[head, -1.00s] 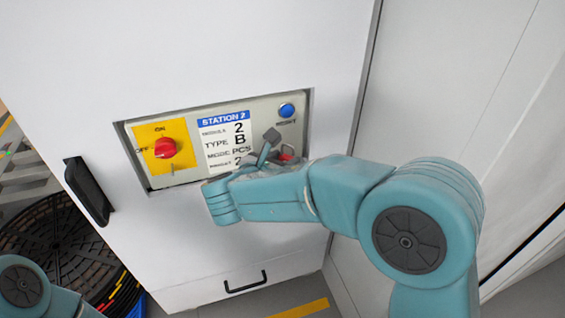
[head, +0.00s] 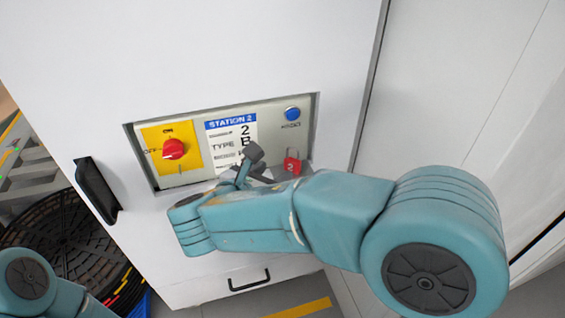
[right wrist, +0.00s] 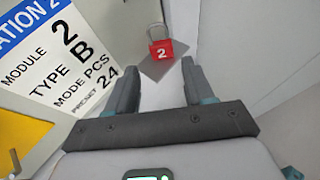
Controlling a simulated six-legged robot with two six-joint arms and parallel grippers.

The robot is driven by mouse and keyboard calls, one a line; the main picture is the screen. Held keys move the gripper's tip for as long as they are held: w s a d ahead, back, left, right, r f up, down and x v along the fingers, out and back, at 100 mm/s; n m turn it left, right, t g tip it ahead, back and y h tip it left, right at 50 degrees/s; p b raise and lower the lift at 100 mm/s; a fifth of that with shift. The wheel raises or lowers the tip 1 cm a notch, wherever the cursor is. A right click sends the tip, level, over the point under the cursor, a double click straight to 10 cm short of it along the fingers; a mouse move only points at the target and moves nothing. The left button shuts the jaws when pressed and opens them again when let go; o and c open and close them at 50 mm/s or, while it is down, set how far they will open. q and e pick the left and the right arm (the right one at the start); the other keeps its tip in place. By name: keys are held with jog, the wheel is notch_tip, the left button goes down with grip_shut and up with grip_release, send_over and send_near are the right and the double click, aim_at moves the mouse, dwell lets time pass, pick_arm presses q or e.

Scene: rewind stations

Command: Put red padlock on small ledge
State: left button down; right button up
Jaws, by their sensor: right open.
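The red padlock (head: 292,164) stands upright at the lower right of the recessed Station 2 panel, below the blue button. In the right wrist view the padlock (right wrist: 161,50), marked 2, rests on a small grey ledge (right wrist: 152,71) with its shackle up. My right gripper (head: 260,165) is just left of the padlock in the head view. In the right wrist view the right gripper (right wrist: 160,62) is open, its fingers apart and empty, with the padlock beyond the fingertips and not touched. My left gripper is out of view; only part of that arm shows at lower left.
The panel has a red rotary switch (head: 173,149) on a yellow plate, a Station 2 label (head: 231,130) and a blue button (head: 292,114). The recess rim surrounds it. A black handle (head: 97,190) sticks out at left. Black round racks (head: 65,240) stand at lower left.

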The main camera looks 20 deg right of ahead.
jog(key=s+f+m+g+y, duration=0.3)
jog(key=s+f+m, duration=0.4)
jog(key=f+m, duration=0.3)
jog(key=s+d+f+m+g+y, duration=0.1)
jog(key=s+f+m+g+y, duration=0.2)
jog(key=f, duration=1.2)
jog(key=s+d+f+m+g+y, duration=0.1)
jog(key=s+f+m+g+y, duration=0.2)
jog(key=s+f+m+y, duration=0.4)
jog(key=s+f+m, duration=0.5)
jog(key=f+m, duration=0.1)
jog(key=m, duration=0.3)
jog(key=shift+s+d+f+m, duration=0.15)
jog(key=shift+f+m, duration=0.05)
jog(key=shift+m, duration=0.1)
